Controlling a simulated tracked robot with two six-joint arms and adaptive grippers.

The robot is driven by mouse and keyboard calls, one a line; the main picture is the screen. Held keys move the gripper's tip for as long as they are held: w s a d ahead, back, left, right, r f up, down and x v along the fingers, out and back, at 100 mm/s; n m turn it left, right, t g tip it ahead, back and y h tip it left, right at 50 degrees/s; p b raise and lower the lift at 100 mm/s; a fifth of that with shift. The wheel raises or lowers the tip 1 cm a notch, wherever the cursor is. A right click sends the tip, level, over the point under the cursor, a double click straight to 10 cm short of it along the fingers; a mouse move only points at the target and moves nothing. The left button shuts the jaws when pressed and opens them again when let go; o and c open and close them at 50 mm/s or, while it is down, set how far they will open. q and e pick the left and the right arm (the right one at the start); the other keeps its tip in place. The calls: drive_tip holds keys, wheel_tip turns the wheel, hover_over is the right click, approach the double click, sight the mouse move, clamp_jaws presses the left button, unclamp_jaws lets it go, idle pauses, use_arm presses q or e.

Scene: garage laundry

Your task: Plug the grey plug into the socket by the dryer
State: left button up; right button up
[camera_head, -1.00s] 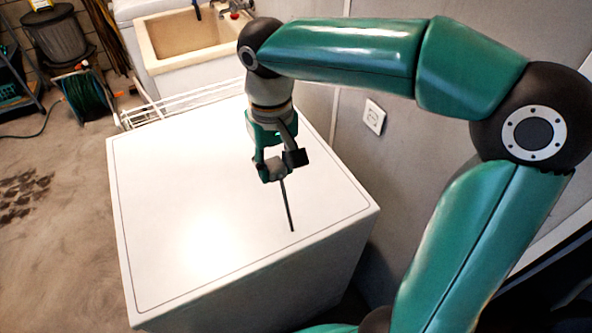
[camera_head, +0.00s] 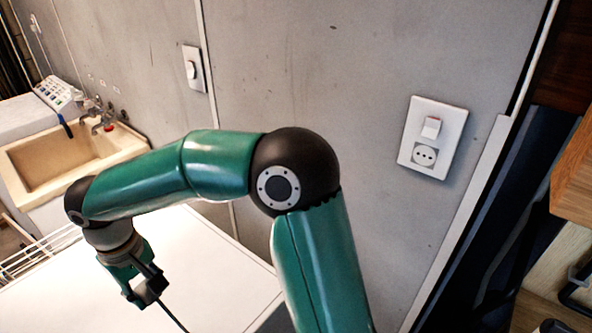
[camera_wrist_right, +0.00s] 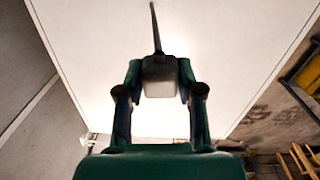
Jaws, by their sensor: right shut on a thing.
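My right gripper (camera_head: 146,290) is over the white top of the boxy appliance (camera_head: 195,240), at the lower left of the head view. In the right wrist view my right gripper (camera_wrist_right: 160,95) is shut on the grey plug (camera_wrist_right: 160,76), its two fingers on either side of it. A dark cord (camera_wrist_right: 156,28) runs from the plug; its prongs cannot be made out. A white wall plate with a round socket (camera_head: 425,156) below a switch (camera_head: 432,128) is at the right of the head view, well apart from the plug. My left gripper is not in view.
A sink (camera_head: 70,160) and wire rack (camera_head: 22,258) are at the left. A wooden shelf (camera_head: 575,170) stands at the far right. My right arm crosses in front of the wall.

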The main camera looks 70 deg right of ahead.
use_arm(q)
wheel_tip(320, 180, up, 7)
drive_tip(key=p, duration=0.5)
use_arm(e)
drive_tip(key=w+a+f+n, duration=0.2)
drive_tip(key=w+a+f, duration=0.3)
drive_tip(key=f, duration=0.4)
drive_tip(key=shift+w+a, duration=0.15)
drive_tip(key=shift+w, duration=0.05)
